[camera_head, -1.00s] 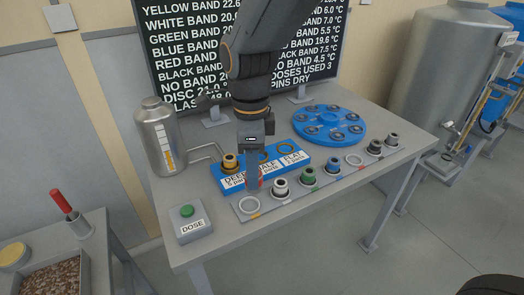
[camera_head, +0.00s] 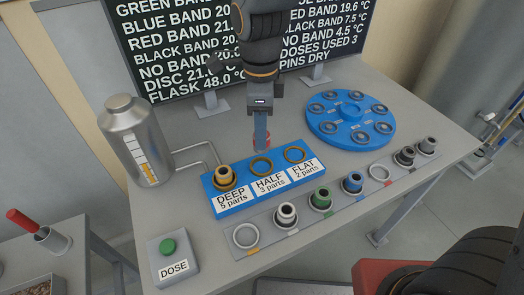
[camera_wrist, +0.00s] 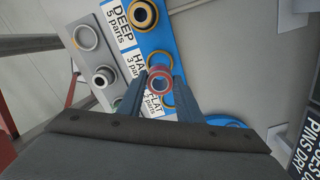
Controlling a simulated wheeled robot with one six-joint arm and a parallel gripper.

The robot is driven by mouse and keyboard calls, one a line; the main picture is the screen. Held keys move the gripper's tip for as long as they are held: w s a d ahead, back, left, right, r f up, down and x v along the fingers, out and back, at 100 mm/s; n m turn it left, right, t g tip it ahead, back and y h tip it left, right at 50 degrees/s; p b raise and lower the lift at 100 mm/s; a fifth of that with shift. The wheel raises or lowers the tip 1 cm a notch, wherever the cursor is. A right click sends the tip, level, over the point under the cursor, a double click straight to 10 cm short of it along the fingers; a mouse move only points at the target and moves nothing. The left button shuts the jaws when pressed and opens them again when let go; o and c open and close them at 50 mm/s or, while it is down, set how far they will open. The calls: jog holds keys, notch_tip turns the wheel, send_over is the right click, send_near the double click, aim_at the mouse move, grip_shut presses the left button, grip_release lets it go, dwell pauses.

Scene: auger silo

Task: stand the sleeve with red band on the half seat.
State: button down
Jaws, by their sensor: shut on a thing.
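My gripper (camera_head: 261,138) is shut on the sleeve with red band (camera_head: 261,146), held up over the back of the blue seat block (camera_head: 215,203). In the wrist view the red-banded sleeve (camera_wrist: 160,82) sits between my two fingers. The half seat (camera_head: 262,166) is an empty yellow ring between the deep and flat seats. In the head view the sleeve shows just above and behind this ring. In the wrist view the half ring (camera_wrist: 159,58) is partly covered by the sleeve. A yellow-banded sleeve (camera_head: 225,176) stands in the deep seat. The flat seat (camera_head: 295,154) is empty.
In front, a grey strip holds white (camera_head: 286,214), green (camera_head: 320,198), blue (camera_head: 352,183) and darker sleeves, with two empty rings. A steel flask (camera_head: 137,141) with a bent pipe stands left. A DOSE button box (camera_head: 172,260) and a blue disc (camera_head: 350,118) flank the block.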

jog(key=shift+f+p, duration=0.65)
jog(key=shift+f, duration=3.15)
jog(key=c, duration=1.3)
grip_release()
jog(key=shift+f, duration=0.1)
jog(key=shift+o, duration=0.2)
notch_tip(320, 180, up, 12)
jog(key=b, duration=0.2)
jog(key=shift+b, duration=0.3)
jog(key=d+f+n, duration=0.2)
jog(key=d+n, duration=0.3)
jog(key=d, duration=0.2)
jog(key=s+d+f+n+t, duration=0.1)
jog(key=d+f+n, duration=0.1)
jog(key=d+n, duration=0.3)
jog(key=s+d+f+n, duration=0.1)
jog(key=d+f+n, duration=0.1)
jog(key=d+n, duration=0.4)
jog(key=shift+s+d+f, duration=0.1)
jog(key=shift+d+f, duration=0.1)
jog(key=shift+d, duration=1.15)
jog(key=shift+d+f, duration=0.15)
jog(key=shift+d, duration=1.15)
jog(key=shift+s+d+f+n, duration=0.2)
jog(key=shift+s+d+n, duration=0.05)
jog(key=shift+d+n, duration=0.35)
